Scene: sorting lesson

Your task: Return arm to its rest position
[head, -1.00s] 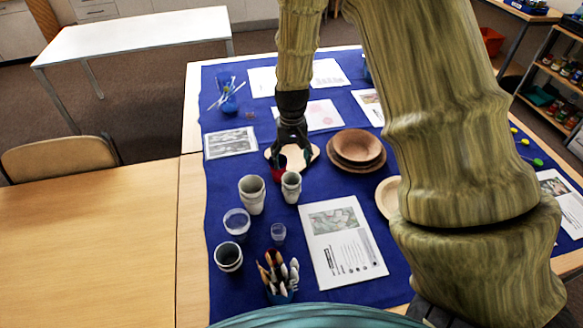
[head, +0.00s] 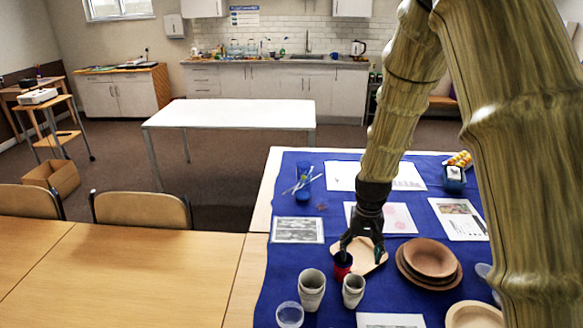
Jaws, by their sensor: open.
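My gripper (head: 361,247) hangs at the end of my arm over the blue cloth (head: 285,255), pointing down, with its fingers spread. A small red cup with a dark inside (head: 343,264) stands just below its left finger, at the edge of a pale wooden board (head: 374,262). Nothing shows held between the fingers. I cannot tell whether a finger touches the cup.
Pale cups (head: 312,288) stand in front of the gripper. Stacked brown bowls (head: 430,260) are at its right. Printed sheets (head: 298,230) and a blue cup with brushes (head: 304,172) lie farther back. A white table (head: 232,114) stands beyond.

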